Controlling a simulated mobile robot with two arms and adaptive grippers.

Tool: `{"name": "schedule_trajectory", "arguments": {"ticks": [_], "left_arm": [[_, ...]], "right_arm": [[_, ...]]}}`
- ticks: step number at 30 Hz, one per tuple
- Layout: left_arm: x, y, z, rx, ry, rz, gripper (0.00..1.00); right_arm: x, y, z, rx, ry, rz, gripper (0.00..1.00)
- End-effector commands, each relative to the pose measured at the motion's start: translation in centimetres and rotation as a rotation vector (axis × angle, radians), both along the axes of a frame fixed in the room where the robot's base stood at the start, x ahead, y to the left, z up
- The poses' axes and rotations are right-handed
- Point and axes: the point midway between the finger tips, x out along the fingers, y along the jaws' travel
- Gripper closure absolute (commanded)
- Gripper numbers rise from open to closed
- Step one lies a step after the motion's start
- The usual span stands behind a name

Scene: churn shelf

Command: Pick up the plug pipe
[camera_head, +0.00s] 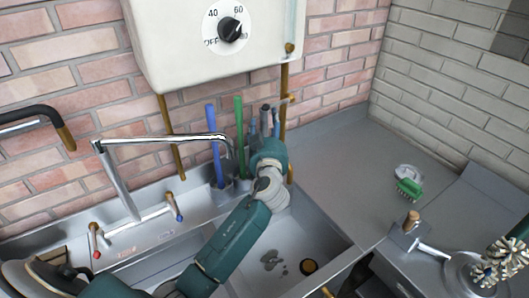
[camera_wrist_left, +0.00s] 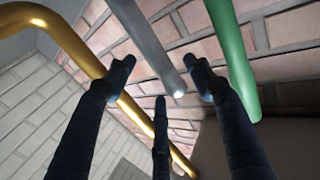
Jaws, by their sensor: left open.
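A grey upright pipe, apparently the plug pipe (camera_head: 265,113), stands at the back of the sink against the brick wall. In the left wrist view the grey pipe (camera_wrist_left: 152,45) comes down from the top, its pale end between my fingers. My left gripper (camera_head: 264,124) is at the back of the sink, close to this pipe. In the left wrist view my left gripper (camera_wrist_left: 160,76) has three dark fingers spread open around the pipe's end, not closed on it. The wrist hides the pipe's lower part in the head view. My right gripper is not in view.
A green pipe (camera_head: 239,125) and a blue pipe (camera_head: 214,150) stand just left of my gripper. A brass pipe (camera_head: 284,105) runs down the wall close on its right. A chrome tap (camera_head: 160,138) reaches over the sink. A green brush (camera_head: 409,188) lies on the right counter (camera_head: 345,165).

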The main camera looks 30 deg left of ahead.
Motion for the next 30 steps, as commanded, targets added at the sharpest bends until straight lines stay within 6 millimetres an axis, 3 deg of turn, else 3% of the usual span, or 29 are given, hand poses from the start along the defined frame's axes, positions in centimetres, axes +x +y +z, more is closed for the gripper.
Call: {"name": "schedule_trajectory", "arguments": {"ticks": [1,4,14,22,30], "left_arm": [[0.7,0.5,0.9,0.005,0.001,0.001,0.47],[1.8,1.0,0.4,0.003,0.001,-0.001,0.47],[2.5,1.4,0.1,0.000,0.001,-0.001,0.47],[2.5,1.4,0.1,0.000,0.001,-0.001,0.97],[2.5,1.4,0.2,0.000,-0.001,-0.001,1.00]], "right_arm": [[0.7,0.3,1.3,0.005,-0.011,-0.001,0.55],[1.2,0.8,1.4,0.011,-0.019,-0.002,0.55],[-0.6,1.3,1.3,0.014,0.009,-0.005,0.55],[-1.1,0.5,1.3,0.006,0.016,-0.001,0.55],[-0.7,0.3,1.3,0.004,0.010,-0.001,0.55]]}}
